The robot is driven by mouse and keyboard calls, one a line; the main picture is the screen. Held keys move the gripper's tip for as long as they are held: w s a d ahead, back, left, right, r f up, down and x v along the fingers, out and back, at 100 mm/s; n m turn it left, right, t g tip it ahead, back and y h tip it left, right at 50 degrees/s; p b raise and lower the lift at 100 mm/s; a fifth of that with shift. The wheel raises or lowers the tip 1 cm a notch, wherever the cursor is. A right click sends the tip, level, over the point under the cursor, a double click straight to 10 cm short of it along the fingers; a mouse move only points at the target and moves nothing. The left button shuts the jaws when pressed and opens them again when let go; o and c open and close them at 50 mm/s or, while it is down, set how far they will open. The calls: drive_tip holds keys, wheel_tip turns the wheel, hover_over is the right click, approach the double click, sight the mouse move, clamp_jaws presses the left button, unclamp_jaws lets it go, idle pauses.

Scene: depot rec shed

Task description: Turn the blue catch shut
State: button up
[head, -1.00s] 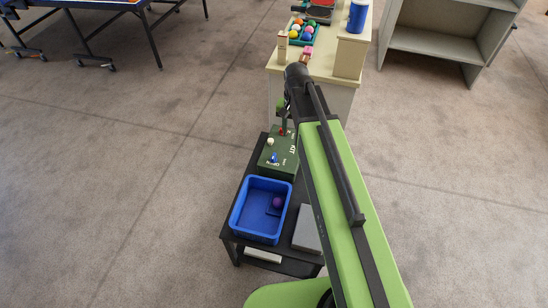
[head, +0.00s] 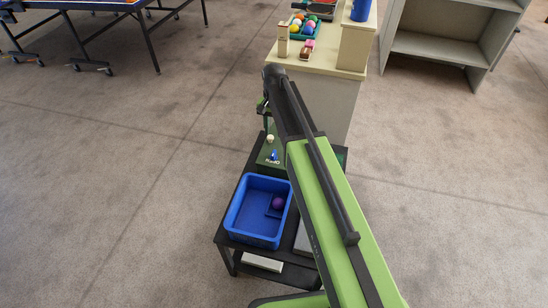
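The blue catch (head: 274,155) is a small blue piece on the green box (head: 266,161), which sits on a low black table. A white knob (head: 270,139) stands behind it on the same box. My arm crosses over the right part of the box and hides much of it. My gripper (head: 263,106) shows only in part at the arm's far end, above and beyond the catch and apart from it in the picture. The fingers are too small and covered to tell whether they are open or shut.
A blue bin (head: 238,238) with a purple ball (head: 278,203) stands on the black table (head: 222,232) in front of the box. A cream counter (head: 345,63) with several coloured balls (head: 302,25) is beyond. Open floor lies to the left.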

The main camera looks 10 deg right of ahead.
sight(274, 153)
wheel_tip(274, 153, down, 13)
drive_tip(key=b, duration=1.1)
drive_tip(key=shift+r, duration=0.1)
clamp_jaws()
